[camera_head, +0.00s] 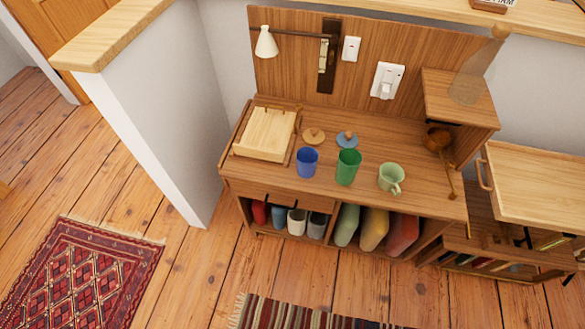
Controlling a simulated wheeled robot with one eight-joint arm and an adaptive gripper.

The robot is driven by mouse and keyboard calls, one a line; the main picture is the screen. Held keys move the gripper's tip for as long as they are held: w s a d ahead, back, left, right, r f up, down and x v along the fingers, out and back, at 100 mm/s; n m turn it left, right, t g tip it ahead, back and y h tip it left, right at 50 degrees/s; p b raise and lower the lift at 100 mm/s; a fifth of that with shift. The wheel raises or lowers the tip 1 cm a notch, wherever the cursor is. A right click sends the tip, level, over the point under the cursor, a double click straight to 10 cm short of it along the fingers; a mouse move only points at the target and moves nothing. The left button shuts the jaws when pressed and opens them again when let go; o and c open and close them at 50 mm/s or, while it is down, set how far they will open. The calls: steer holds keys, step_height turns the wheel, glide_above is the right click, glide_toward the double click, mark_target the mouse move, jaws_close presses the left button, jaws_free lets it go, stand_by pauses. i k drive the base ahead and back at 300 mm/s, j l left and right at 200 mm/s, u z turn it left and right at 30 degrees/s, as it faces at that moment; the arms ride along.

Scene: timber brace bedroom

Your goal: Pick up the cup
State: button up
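A pale green cup with a handle (391,178) stands upright near the front right of the wooden cabinet top (265,176). To its left is a taller green tumbler (347,167), and further left a blue tumbler (307,162). All three stand apart from each other. My gripper is not in view, so its state and its place relative to the cup are hidden.
Behind the tumblers lie a tan lid-like piece (313,136) and a blue-grey one (347,140). A wooden tray (267,134) sits at left. A raised shelf (458,98) and a wooden stool-like top (530,183) stand at right. Rugs (82,272) lie on the floor.

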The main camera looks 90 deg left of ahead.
mark_target(390, 174)
steer(key=u, duration=3)
